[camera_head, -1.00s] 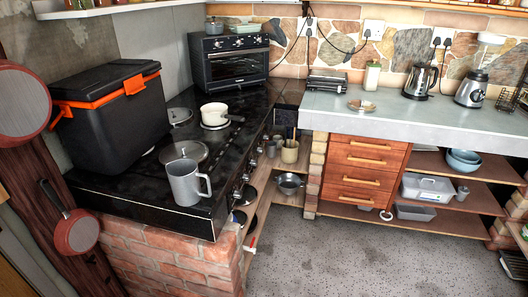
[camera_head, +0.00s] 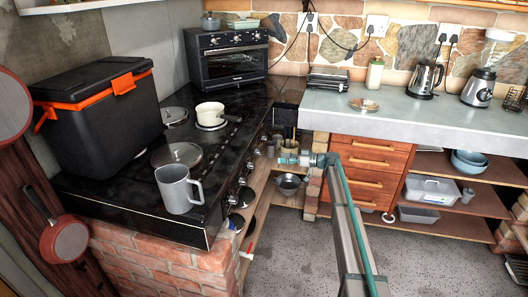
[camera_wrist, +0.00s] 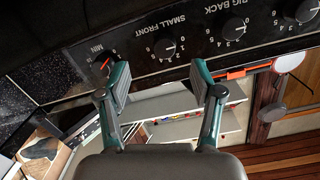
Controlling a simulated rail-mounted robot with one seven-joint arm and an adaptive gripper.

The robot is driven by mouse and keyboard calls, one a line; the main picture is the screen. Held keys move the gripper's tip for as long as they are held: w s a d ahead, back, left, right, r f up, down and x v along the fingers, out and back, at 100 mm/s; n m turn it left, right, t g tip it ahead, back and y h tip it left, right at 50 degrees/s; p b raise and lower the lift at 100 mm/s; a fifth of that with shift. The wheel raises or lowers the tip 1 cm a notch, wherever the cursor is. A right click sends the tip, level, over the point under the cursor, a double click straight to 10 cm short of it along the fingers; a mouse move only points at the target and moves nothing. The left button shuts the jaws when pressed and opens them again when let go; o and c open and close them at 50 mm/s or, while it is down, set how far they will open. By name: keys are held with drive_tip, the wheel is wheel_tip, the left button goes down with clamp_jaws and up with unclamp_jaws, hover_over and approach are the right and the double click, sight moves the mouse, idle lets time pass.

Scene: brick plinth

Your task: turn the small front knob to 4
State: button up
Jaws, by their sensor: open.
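The small front knob (camera_wrist: 165,48) is a dark round knob below the printed words SMALL FRONT in the wrist view. Numbers ring it; its exact setting is too small to read surely. My gripper (camera_wrist: 160,82) is open and empty, its two fingers spread in front of the panel, with the knob seen between and beyond the tips. No contact shows. In the head view my arm reaches in from the lower right, and its end (camera_head: 290,160) is beside the stove front (camera_head: 235,190), where the knobs are small and hard to tell apart.
The big back knob (camera_wrist: 233,28) lies right of the small front knob, and a red-marked knob (camera_wrist: 104,64) by MIN lies left. A grey mug (camera_head: 178,190), a lid (camera_head: 176,154) and a white pot (camera_head: 210,114) stand on the stove. Floor before the stove is free.

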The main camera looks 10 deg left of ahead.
sight(258, 152)
drive_tip(key=w+a+r+n+y+p, duration=0.1)
drive_tip(key=a+n+p, duration=0.1)
drive_tip(key=a, duration=0.8)
drive_tip(key=shift+w+a+r+n, duration=0.3)
drive_tip(key=shift+a+n, duration=0.1)
drive_tip(key=shift+n, duration=0.3)
drive_tip(key=c, duration=1.1)
drive_tip(key=shift+c, duration=0.2)
